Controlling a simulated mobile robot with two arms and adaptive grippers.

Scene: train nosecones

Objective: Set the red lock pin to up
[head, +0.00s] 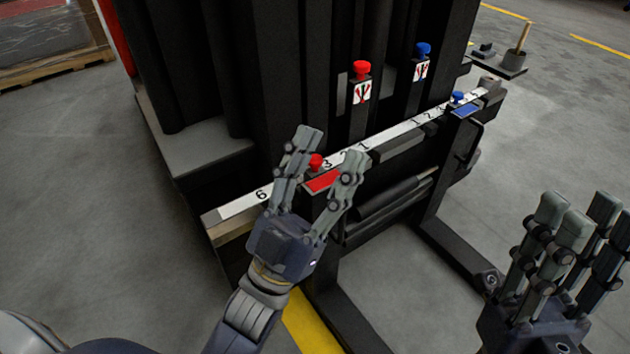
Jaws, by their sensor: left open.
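A red knob (315,161), which looks like the red lock pin, stands on a red-topped fork bracket (322,181) at the numbered white scale (240,205), near the 3. My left gripper (331,150) is open. Its two fingers show on either side of the red knob and bracket; I cannot tell whether they touch. The knob's lower part is hidden, so its exact height is unclear. A second red knob (362,68) tops a post with a red-marked label above the scale. My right gripper (572,235) is at the lower right, apart from the carriage; its opening is unclear.
A blue knob (458,97) sits on a blue-topped bracket further right along the scale. Another blue knob (423,49) tops a labelled post. Black forks extend down toward me. A small black stand (500,62) with a wooden handle is behind. Grey floor is open at left.

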